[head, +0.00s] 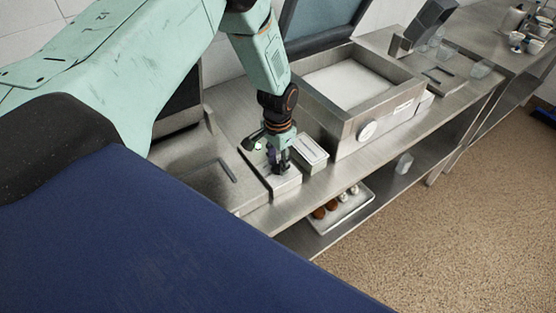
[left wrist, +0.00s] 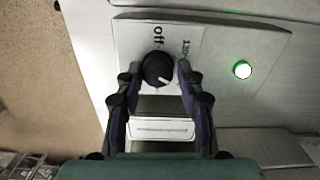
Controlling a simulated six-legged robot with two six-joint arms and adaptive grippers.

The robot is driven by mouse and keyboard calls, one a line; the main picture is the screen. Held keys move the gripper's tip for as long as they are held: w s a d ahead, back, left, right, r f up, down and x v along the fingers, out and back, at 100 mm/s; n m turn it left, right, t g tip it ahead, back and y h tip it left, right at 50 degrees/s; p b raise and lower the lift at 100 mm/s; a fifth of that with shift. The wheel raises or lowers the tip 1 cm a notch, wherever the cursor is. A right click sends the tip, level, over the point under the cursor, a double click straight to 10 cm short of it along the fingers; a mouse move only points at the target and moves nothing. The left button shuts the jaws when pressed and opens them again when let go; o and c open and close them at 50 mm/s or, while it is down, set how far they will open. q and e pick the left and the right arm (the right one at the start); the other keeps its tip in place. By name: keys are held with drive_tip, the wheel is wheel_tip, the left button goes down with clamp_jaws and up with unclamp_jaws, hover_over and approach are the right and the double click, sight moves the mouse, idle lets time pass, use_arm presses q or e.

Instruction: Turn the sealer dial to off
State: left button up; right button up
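The black sealer dial (left wrist: 158,69) sits on a pale plate in the left wrist view. The word "off" is printed above it, with a partly hidden number to the right. A small white mark shows on the dial's lower right side. A round green light (left wrist: 242,69) glows on the sealer panel (left wrist: 262,50). My left gripper (left wrist: 158,72) is open, its fingertips on either side of the dial with small gaps. In the head view my left gripper (head: 278,165) points down over the sealer (head: 286,187) and hides the dial. My right gripper is not in view.
A small white-topped tray (head: 310,150) stands close beside the sealer. A large steel basin unit (head: 348,128) with a round knob (head: 367,131) is to the right. A tray (head: 345,210) with several round items lies on the lower shelf.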

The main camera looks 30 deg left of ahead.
sight(278, 163)
use_arm(q)
drive_tip(key=shift+s+d+r, duration=0.1)
drive_tip(key=shift+s+r, duration=0.05)
drive_tip(key=shift+r, duration=0.05)
drive_tip(key=c, duration=0.4)
clamp_jaws()
drive_tip(key=shift+w, duration=0.25)
idle(0.7)
drive_tip(key=shift+o, duration=2.1)
unclamp_jaws()
drive_tip(key=shift+r, duration=0.1)
drive_tip(key=o, duration=0.4)
drive_tip(key=shift+s, duration=0.2)
wheel_tip(278, 163, up, 12)
